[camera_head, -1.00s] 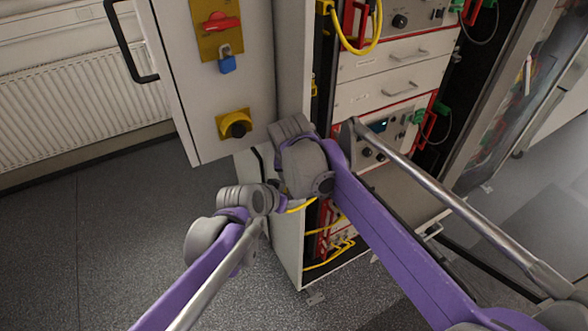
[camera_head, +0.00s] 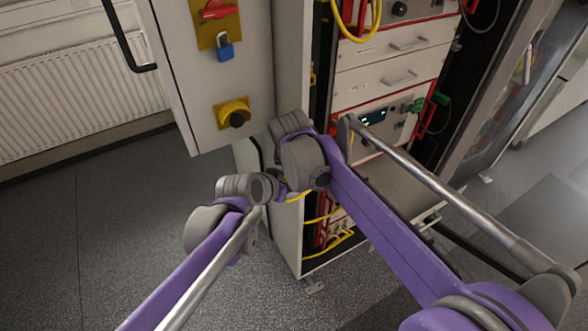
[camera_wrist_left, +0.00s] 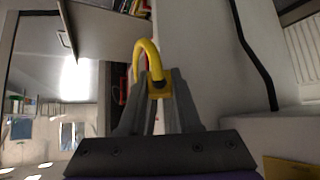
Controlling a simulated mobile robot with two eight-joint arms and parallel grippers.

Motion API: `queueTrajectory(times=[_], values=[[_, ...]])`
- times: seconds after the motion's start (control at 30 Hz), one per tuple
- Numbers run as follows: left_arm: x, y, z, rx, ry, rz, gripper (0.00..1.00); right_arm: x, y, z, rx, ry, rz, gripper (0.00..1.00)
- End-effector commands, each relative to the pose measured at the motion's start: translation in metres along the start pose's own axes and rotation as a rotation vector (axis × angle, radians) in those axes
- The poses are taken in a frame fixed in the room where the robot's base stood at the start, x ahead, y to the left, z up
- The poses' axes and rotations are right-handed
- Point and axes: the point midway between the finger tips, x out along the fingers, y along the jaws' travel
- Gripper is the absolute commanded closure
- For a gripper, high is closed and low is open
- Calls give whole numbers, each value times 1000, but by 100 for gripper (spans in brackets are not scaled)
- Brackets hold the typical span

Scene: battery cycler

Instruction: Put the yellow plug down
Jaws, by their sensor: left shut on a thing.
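The yellow plug (camera_wrist_left: 160,90) is between the fingertips of my left gripper (camera_wrist_left: 157,80) in the left wrist view. Its yellow cable (camera_wrist_left: 147,46) arches up from it and bends down to the left. In the head view my left gripper (camera_head: 278,184) is a small dark shape in front of the lower cabinet, partly hidden by my wrists. A short piece of yellow cable (camera_head: 298,196) shows beside it; the plug itself cannot be made out there. My right arm crosses from the right and ends at the cabinet's front; its gripper is hidden behind the wrist.
The instrument rack (camera_head: 392,85) stands open behind my arms, with several yellow cables low inside (camera_head: 335,238). An open cabinet door (camera_head: 170,50) with a blue padlock (camera_head: 225,47) and a yellow-black knob (camera_head: 235,113) hangs at the left. The floor (camera_head: 120,230) at left is clear.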

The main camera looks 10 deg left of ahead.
Motion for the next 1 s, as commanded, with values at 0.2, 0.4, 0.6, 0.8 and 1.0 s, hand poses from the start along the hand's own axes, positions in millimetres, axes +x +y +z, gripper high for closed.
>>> queueTrajectory(times=[0.2, 0.4, 0.6, 0.8, 1.0], values=[[0, 0, 0, 0, 0, 0, 34, 0, 0, 0, -1, 0, 0, 100], [0, 0, 0, 0, 0, -1, 33, 0, 0, 0, -1, 0, 1, 100], [-4, -1, 0, 0, 0, -1, 33, 0, 0, 0, -1, 0, 1, 100], [-30, -1, 0, -2, 0, -2, 33, 0, 1, 0, -1, 0, 1, 100], [-69, -1, 1, -2, 0, -2, 33, 0, 0, 0, -1, 0, 1, 100]])
